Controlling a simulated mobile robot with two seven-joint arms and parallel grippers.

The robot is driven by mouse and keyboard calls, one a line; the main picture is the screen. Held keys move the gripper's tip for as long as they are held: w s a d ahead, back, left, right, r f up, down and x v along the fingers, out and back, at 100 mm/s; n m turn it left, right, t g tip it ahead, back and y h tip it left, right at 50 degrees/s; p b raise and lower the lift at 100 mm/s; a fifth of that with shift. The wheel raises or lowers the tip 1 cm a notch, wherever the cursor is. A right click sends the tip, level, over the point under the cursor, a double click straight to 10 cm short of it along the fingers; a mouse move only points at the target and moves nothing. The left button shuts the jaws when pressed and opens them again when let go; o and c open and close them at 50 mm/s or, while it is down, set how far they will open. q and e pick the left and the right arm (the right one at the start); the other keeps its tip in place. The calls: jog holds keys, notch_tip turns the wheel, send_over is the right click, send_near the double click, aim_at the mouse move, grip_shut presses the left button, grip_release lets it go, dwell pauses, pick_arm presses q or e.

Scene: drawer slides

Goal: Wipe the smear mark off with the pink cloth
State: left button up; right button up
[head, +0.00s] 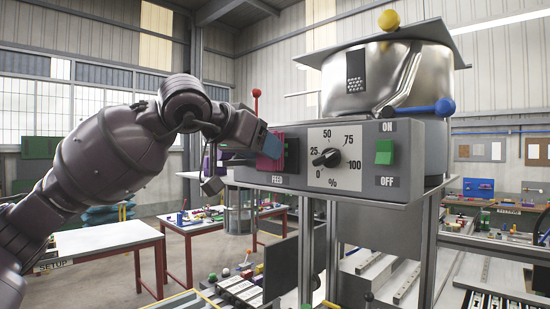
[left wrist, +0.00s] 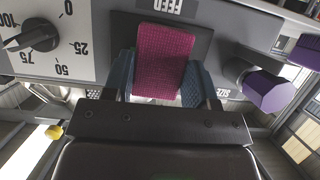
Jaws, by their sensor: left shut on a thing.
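The pink cloth (head: 270,147) is a magenta woven pad; it also shows in the left wrist view (left wrist: 164,60). My left gripper (head: 262,148) is shut on the cloth, with a blue-grey finger on each side of it in the wrist view. The cloth is at the dark panel (left wrist: 208,42) above the FEED label on the grey control box (head: 235,174). I cannot tell whether the cloth touches the panel. I cannot make out the smear mark; the cloth and gripper cover part of the panel. My right gripper is not in view.
To the right on the box are a percent dial (head: 326,158) and a green ON/OFF switch (head: 384,152). A metal bowl (head: 372,82) and a blue-knobbed lever (head: 445,107) are above. A purple knob (left wrist: 267,90) is close beside the gripper. Tables stand behind.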

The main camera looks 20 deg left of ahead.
pick_arm(q)
notch_tip(320, 180, down, 2)
jog(key=shift+f+b, duration=0.25)
jog(key=shift+b, duration=0.5)
jog(key=shift+r, duration=0.1)
notch_tip(320, 180, up, 3)
jog(key=shift+f+p, duration=0.1)
jog(key=shift+p, duration=1.15)
jog(key=shift+w+f+b, duration=0.1)
jog(key=shift+f+b, duration=1.05)
jog(key=shift+f, duration=0.4)
jog(key=shift+r, duration=0.15)
